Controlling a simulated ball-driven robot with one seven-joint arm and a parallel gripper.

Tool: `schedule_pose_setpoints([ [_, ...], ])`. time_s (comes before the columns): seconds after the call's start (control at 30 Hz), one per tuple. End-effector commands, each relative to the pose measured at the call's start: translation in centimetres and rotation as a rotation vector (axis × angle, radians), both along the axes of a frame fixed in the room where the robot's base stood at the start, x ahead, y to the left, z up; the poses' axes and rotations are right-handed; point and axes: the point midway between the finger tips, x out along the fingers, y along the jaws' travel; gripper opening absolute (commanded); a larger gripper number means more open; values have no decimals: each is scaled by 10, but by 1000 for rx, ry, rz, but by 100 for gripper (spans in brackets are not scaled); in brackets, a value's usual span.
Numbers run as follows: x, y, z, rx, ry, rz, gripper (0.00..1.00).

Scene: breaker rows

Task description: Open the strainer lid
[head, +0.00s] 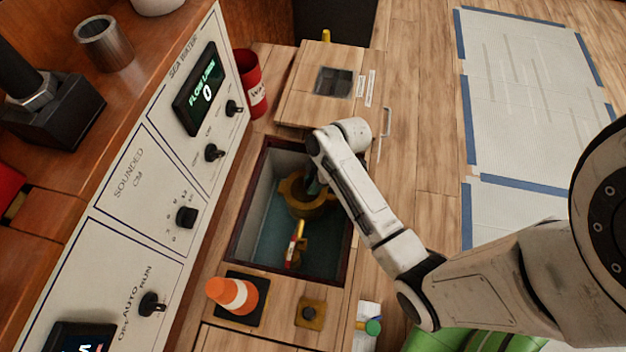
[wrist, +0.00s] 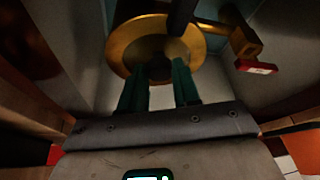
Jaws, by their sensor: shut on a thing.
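The brass strainer (head: 300,205) sits in the open floor well, below the middle of the head view. Its round brass lid (wrist: 128,45) fills the top middle of the wrist view, with a dark knob (wrist: 158,70) at its centre. My gripper (wrist: 160,80) reaches down into the well, its two green fingers on either side of the knob and shut on it. In the head view my gripper (head: 314,184) partly hides the strainer. The lid looks seated on the strainer, but its far edge is cut off in the wrist view.
A valve with a red and yellow handle (head: 296,240) stands beside the strainer. The well's walls (head: 262,190) are close around my gripper. A hatch cover (head: 310,95), a red bucket (head: 251,84), an orange cone (head: 238,295) and a control panel (head: 150,215) surround the well.

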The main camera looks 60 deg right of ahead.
Motion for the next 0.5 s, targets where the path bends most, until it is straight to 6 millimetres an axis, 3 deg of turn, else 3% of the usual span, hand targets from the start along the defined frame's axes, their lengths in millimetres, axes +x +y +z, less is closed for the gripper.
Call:
schedule_pose_setpoints([
  [0.17, 0, 0, 0, 1, 1, 1, 0],
  [0.5, 0, 1, 0, 1, 3, 1, 0],
])
